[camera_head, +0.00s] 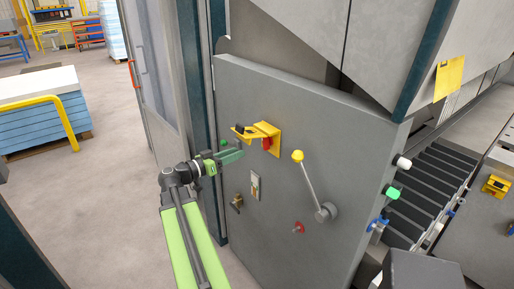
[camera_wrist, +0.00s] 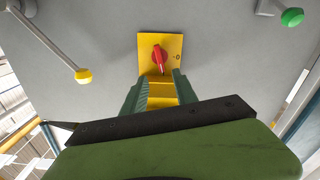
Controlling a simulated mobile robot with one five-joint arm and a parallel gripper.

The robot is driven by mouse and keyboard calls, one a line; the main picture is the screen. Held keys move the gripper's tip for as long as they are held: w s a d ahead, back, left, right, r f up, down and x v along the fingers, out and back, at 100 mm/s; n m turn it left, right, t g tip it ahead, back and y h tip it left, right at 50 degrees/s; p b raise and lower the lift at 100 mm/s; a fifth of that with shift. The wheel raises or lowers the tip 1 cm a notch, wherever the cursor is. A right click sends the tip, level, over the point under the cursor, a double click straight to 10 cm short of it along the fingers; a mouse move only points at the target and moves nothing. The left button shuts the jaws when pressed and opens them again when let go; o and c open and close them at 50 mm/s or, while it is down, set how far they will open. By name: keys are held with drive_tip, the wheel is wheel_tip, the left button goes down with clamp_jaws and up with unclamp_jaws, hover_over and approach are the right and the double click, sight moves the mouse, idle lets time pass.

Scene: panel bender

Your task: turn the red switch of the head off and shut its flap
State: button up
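The red switch (camera_head: 266,143) sits on a yellow plate on the grey panel. It also shows in the wrist view (camera_wrist: 159,56), its knob lying roughly upright in the picture, with a dark mark on the plate to its right. The yellow flap (camera_head: 244,133) stands out from the plate, open, with a black piece at its outer end. In the wrist view the flap (camera_wrist: 162,94) shows between my green fingers. My gripper (camera_head: 238,154) is open, facing the panel just below the flap in the head view. Contact with the flap or switch cannot be told.
A lever with a yellow ball (camera_head: 298,156) stands right of the switch. A toggle plate (camera_head: 255,185), a small red knob (camera_head: 298,227) and a brass fitting (camera_head: 237,202) are lower on the panel. Another yellow switch box (camera_head: 495,186) is far right.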

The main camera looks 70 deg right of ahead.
sight(263, 142)
drive_tip(key=x, duration=1.1)
drive_tip(key=shift+d, duration=0.1)
clamp_jaws()
